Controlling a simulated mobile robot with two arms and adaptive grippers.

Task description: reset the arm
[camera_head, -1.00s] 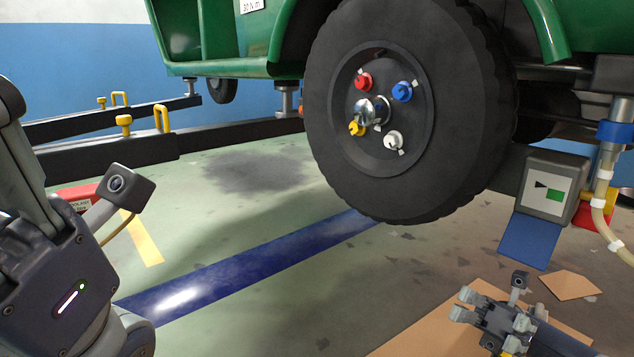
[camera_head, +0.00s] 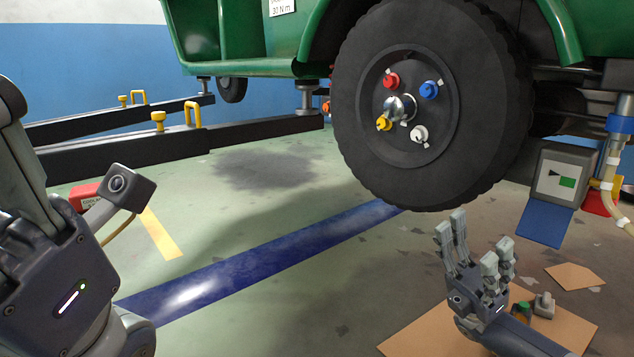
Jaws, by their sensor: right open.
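My right gripper (camera_head: 481,250) is at the lower right, fingers spread and pointing up. It is open and empty, in front of and below the black wheel (camera_head: 360,120), apart from it. My left arm (camera_head: 60,270) stands at the left edge with a small camera head on it; the left gripper's fingers do not show. The wheel hangs under the green rickshaw (camera_head: 240,67) and bears red (camera_head: 391,80), blue (camera_head: 429,90), yellow (camera_head: 383,123) and white (camera_head: 420,133) nuts around a shiny hub.
A cardboard sheet (camera_head: 420,340) lies on the floor under my right gripper, with a small grey and green item (camera_head: 543,305) on it. A grey box with a blue flap (camera_head: 545,223) stands right of the wheel. Black lift beams (camera_head: 110,153) run at the back left. The middle floor is clear.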

